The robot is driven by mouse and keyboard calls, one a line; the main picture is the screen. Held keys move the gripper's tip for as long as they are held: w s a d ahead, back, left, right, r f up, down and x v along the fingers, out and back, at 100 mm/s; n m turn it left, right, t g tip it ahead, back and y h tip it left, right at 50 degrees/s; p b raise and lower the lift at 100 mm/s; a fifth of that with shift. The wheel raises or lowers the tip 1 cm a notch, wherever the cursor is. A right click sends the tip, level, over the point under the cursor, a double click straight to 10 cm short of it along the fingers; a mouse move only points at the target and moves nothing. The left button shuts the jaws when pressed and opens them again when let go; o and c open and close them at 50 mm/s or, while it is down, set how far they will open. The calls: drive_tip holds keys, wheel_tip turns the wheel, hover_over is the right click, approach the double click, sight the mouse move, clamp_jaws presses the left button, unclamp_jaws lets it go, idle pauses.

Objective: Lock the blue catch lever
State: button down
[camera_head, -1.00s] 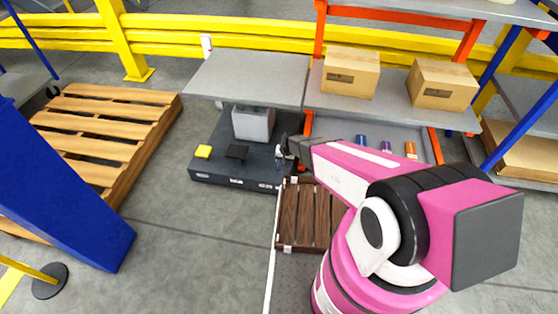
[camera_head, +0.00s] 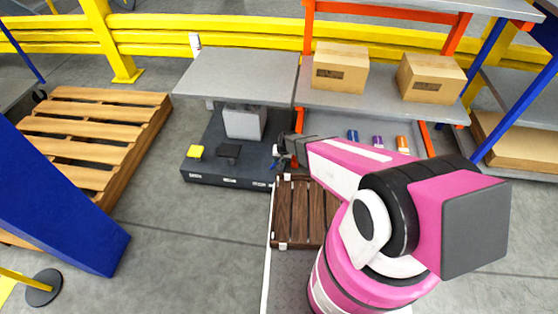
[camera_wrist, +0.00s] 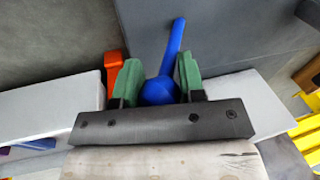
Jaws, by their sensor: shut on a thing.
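The blue catch lever shows in the wrist view (camera_wrist: 173,50) as a blue rod with a rounded blue knob at its near end. My gripper (camera_wrist: 158,88) has its two green finger pads on either side of the knob and is shut on it. The rod runs up and away from the fingers over a dark grey surface. In the head view my gripper (camera_head: 277,158) is at the right front edge of the dark grey machine base (camera_head: 205,170). A small bit of blue shows there, and my arm hides most of the lever.
A grey tabletop (camera_head: 235,75) overhangs behind. A brown slatted crate (camera_head: 290,225) lies close under my arm. Cardboard boxes (camera_head: 340,68) stand on the shelf.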

drive_tip(key=c, duration=0.8)
unclamp_jaws()
drive_tip(key=shift+o, duration=0.2)
drive_tip(key=w+v, duration=0.1)
drive_tip(key=v, duration=0.9)
drive_tip(key=shift+s+r, duration=0.35)
drive_tip(key=shift+s, duration=0.15)
drive_tip(key=shift+d+r, duration=0.1)
drive_tip(key=shift+d, duration=0.1)
drive_tip(key=s+d+r+h, duration=0.1)
drive_tip(key=s+d+r, duration=0.2)
drive_tip(key=d+r, duration=0.4)
drive_tip(key=s+d+r, duration=0.3)
drive_tip(key=d+r, duration=0.5)
drive_tip(key=r, duration=0.2)
drive_tip(key=s+d+r+g+h, duration=0.1)
drive_tip(key=s+d+r, duration=0.2)
drive_tip(key=d+r, duration=0.4)
drive_tip(key=shift+s+d+r+m+h, duration=0.15)
drive_tip(key=shift+d+r+m+h, duration=0.2)
drive_tip(key=shift+r, duration=0.5)
